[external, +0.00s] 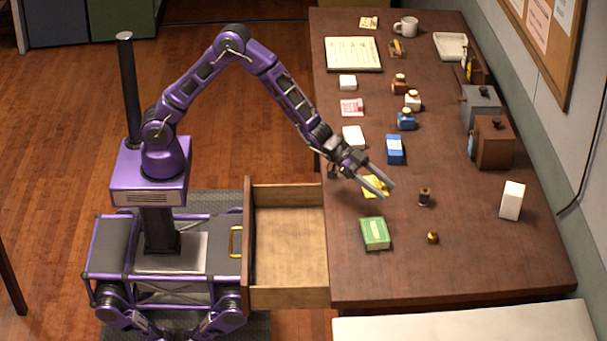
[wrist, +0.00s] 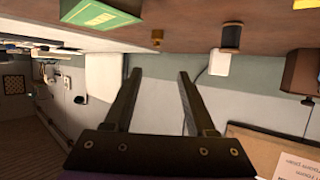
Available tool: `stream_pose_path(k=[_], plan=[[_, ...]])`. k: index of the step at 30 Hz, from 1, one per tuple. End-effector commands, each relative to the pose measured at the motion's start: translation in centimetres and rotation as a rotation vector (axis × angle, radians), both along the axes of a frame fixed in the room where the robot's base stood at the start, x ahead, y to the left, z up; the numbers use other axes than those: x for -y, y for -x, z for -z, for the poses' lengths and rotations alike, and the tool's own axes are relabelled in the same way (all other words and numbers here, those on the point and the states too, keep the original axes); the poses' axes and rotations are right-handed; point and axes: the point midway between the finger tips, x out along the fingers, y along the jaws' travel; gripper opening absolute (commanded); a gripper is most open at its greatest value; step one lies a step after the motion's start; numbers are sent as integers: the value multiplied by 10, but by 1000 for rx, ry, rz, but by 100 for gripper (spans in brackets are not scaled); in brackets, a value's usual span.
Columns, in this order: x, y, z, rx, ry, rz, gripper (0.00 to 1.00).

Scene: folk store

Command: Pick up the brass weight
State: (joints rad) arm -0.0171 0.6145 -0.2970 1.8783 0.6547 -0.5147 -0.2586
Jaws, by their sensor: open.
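The brass weight (external: 432,237) is a small, knobbed, gold-brown piece standing on the dark wooden table near its front right part. It also shows in the wrist view (wrist: 157,37), at the top, just above the gap between my fingers. My gripper (external: 386,188) is open and empty, above the table and to the upper left of the weight. In the wrist view my gripper (wrist: 160,73) has its two fingers apart with nothing between them. The weight is apart from the fingers and unobstructed in both views.
A dark spool-like piece (external: 424,197) stands beyond the weight; a green box (external: 375,233) lies to its left. A yellow item (external: 372,187) is partly hidden by my gripper. A white box (external: 512,200) stands at right. An open drawer (external: 287,240) juts out left. Table right of the weight is clear.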

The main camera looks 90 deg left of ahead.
Motion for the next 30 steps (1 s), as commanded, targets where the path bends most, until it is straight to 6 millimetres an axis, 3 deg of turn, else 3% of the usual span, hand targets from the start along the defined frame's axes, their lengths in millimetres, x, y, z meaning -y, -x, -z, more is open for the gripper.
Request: stream_pose_path(k=[15,23,30], plan=[[56,-74,39,-1,3,-1,56],[66,-86,45,-1,1,-1,56],[89,-104,54,0,2,-1,56]])
